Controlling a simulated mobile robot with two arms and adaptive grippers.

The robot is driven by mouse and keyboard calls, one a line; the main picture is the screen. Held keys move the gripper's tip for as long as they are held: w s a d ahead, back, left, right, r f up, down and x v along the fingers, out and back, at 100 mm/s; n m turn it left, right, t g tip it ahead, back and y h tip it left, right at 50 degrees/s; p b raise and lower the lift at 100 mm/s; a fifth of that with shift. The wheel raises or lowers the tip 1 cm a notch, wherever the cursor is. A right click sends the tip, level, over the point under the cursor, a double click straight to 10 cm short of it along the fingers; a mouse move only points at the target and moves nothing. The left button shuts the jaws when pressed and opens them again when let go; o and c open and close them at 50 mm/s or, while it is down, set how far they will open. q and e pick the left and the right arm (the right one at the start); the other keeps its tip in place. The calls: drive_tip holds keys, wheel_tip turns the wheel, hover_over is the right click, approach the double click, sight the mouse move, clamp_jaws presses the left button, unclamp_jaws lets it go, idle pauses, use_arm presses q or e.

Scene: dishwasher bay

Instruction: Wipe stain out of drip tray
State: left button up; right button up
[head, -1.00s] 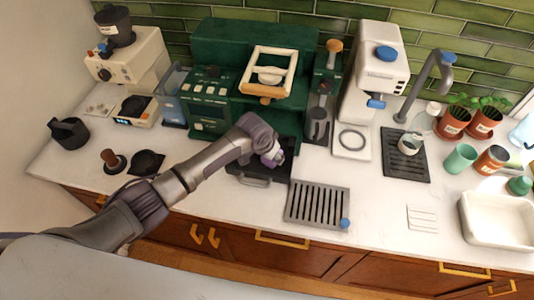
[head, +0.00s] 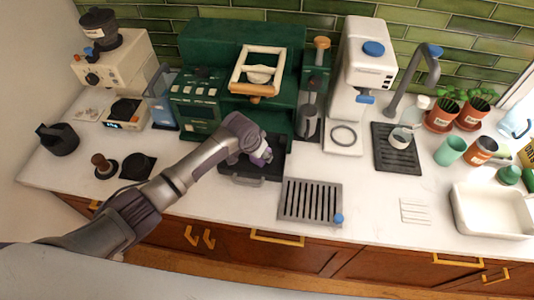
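My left gripper (head: 260,157) is over the dark drip tray area (head: 240,179) at the foot of the green espresso machine (head: 213,101). The gripper is small in the view, and I cannot tell whether its fingers are open or shut, or whether it holds a cloth. A grey slotted grate (head: 311,201) with a blue knob lies on the counter to the right of the tray. The arm and gripper cover part of the tray, and no stain can be made out. My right gripper is not in view.
A white machine (head: 358,80) stands right of the espresso machine. A dark ribbed mat (head: 397,149) holds a cup. Plant pots (head: 442,115) and a white basin (head: 494,210) are at the right. A grinder (head: 112,62) stands at the left. The counter's middle right is partly clear.

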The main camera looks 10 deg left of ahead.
sight(243, 155)
use_arm(q)
drive_tip(key=shift+a+f, duration=0.1)
drive_tip(key=shift+a, duration=4.15)
drive_tip(key=shift+w, duration=0.1)
drive_tip(key=shift+d+r, duration=0.1)
drive_tip(key=shift+r, duration=0.1)
